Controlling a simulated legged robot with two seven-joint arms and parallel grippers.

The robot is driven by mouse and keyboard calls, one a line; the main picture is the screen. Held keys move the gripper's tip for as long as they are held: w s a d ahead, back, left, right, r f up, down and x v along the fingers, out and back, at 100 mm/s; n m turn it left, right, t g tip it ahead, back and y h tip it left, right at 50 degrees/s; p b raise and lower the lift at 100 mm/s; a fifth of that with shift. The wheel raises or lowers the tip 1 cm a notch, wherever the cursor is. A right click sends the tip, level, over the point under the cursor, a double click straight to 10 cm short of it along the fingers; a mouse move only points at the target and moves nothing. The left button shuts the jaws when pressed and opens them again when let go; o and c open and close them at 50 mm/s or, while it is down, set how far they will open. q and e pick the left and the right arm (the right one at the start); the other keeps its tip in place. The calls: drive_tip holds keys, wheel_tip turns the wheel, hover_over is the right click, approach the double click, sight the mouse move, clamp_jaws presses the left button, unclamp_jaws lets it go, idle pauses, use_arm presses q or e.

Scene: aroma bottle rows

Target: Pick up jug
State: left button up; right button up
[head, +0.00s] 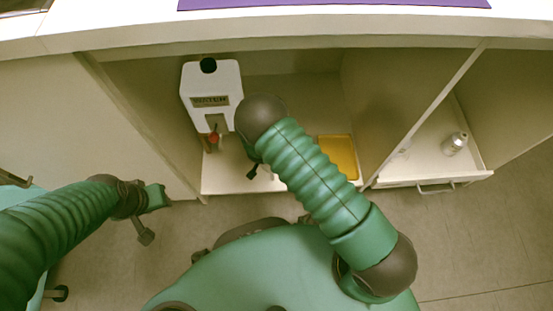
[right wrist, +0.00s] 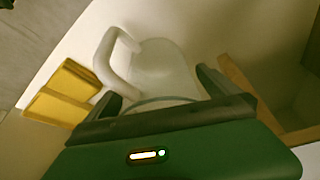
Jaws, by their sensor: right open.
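The whitish jug (right wrist: 162,68) shows in the right wrist view, its looped handle on the left side. In the head view I cannot make it out behind my right arm. My right gripper (right wrist: 160,93) is open, one dark finger at each side of the jug's near part in the picture. Whether the fingers touch it I cannot tell. In the head view my right gripper (head: 252,172) is low in the cabinet, mostly hidden by the arm. My left gripper (head: 150,212) is outside the cabinet, over the floor at left; its jaw opening is unclear.
A white dispenser (head: 212,82) with a red tap stands in the cabinet, left of my right arm. A yellow tray (head: 338,155) lies on the shelf (head: 222,185) to the right. A divider (head: 425,115) separates a drawer (head: 425,160) holding a small metallic bottle (head: 455,144).

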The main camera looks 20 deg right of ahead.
drive_tip(key=shift+w+d+f, duration=0.1)
drive_tip(key=shift+d+f, duration=0.15)
drive_tip(key=shift+f, duration=0.25)
drive_tip(key=shift+r, duration=0.15)
drive_tip(key=shift+a+r, duration=0.1)
drive_tip(key=shift+r, duration=0.05)
drive_tip(key=shift+a, duration=0.3)
drive_tip(key=c, duration=0.4)
drive_tip(key=shift+c, duration=1.3)
drive_tip(key=shift+d, duration=0.3)
drive_tip(key=c, duration=0.8)
use_arm(q)
drive_tip(key=shift+d+f, duration=0.2)
drive_tip(key=shift+f, duration=0.05)
use_arm(e)
drive_tip(key=shift+a, duration=0.1)
